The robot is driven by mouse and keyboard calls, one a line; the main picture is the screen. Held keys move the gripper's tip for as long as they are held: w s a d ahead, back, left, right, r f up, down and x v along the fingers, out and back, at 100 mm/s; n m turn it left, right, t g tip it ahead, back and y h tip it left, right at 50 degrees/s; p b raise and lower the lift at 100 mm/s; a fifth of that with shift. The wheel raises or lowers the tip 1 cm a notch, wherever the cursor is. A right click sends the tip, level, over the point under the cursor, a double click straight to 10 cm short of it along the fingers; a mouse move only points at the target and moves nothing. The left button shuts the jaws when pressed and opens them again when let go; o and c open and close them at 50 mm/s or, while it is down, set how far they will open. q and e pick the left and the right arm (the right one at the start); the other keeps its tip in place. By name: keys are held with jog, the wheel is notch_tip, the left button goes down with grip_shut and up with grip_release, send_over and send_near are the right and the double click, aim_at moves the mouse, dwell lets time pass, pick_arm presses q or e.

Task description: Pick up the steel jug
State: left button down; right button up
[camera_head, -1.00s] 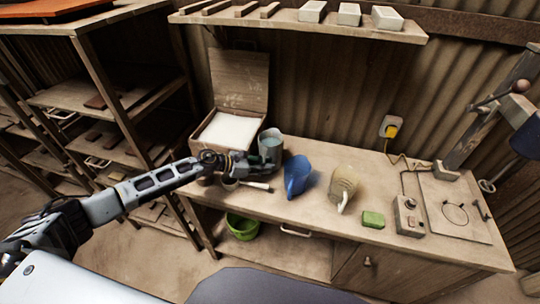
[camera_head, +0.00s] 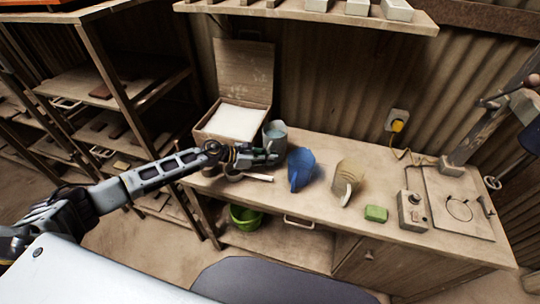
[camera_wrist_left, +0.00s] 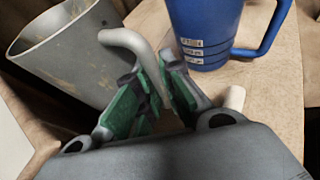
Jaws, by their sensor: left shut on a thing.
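The steel jug (camera_head: 274,132) is a grey, open-topped vessel standing at the back left of the workbench, beside the open box. In the left wrist view the jug (camera_wrist_left: 65,50) is at the upper left, its inside stained, and its pale curved handle runs down between my fingers. My left gripper (camera_head: 274,157) is in front of the jug; the left wrist view shows its green-padded fingers (camera_wrist_left: 152,95) shut on that handle. The jug's base is partly hidden by the gripper. My right gripper is in neither view.
A blue jug (camera_head: 301,170) stands close right of the gripper, and a cream jug (camera_head: 347,180) farther right. A pale-handled tool (camera_head: 258,177) lies in front. The open box (camera_head: 236,122) is behind left; a shelf (camera_head: 300,14) hangs above. Green block (camera_head: 376,214) lies right.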

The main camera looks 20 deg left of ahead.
aim_at(269, 147)
pick_arm(q)
jog(key=shift+r+p, duration=0.35)
jog(key=shift+r, duration=0.25)
jog(key=shift+w+r+p, duration=0.1)
jog(key=shift+r+p, duration=0.2)
jog(key=shift+r, duration=0.15)
jog(key=shift+r+p, duration=1.8)
jog(key=shift+r, duration=0.8)
jog(key=shift+s, duration=0.2)
jog(key=s+b, duration=0.1)
jog(key=s, duration=1.6)
jog(key=shift+s+a, duration=0.3)
jog(key=shift+s, duration=0.05)
jog(key=shift+s+f, duration=0.1)
jog(key=shift+s, duration=1.05)
jog(key=shift+s, duration=0.1)
